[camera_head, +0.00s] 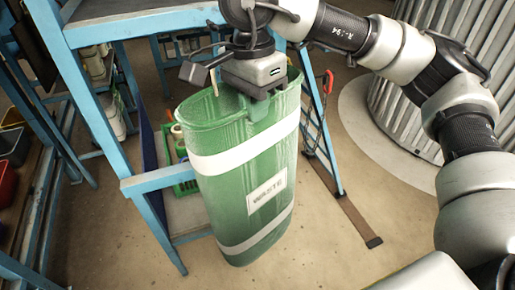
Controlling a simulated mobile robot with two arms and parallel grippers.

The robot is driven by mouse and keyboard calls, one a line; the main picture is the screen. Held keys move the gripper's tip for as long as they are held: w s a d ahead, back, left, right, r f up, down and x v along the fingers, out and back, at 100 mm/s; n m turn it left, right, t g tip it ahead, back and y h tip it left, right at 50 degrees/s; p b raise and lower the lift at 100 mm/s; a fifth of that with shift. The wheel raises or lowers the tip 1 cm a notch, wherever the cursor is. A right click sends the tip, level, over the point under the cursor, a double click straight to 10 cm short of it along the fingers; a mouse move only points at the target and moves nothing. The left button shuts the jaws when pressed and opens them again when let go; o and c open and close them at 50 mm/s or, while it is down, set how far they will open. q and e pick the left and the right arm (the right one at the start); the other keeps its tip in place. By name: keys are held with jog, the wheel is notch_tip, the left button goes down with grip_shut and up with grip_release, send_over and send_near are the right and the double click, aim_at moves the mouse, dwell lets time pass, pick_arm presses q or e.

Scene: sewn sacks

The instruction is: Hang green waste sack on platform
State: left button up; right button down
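The green waste sack (225,190) stands upright in the middle of the head view, with two white bands and a white label reading WASTE. Its mouth is open at the top. My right gripper (262,95) comes down from above onto the sack's near rim and is shut on a green tab there. The platform (135,22) is a blue steel frame at the upper left, and its lower blue rail (160,180) runs just left of the sack. I cannot tell whether the sack touches the rail. The sack's base is close to the floor. My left gripper is out of view.
A green crate (186,182) with small items sits behind the sack, inside the frame. A blue leg with a red hook (328,82) stands to the right. A ribbed metal tank (410,110) is at the upper right. Shelves with bins are at far left. The front floor is clear.

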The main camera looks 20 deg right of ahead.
notch_tip(320, 180, up, 4)
jog(key=s+m, duration=0.1)
jog(key=w+p, duration=0.3)
jog(key=w, duration=0.4)
jog(key=shift+w+f, duration=0.25)
dwell(0.4)
jog(key=shift+w, duration=0.1)
dwell(0.7)
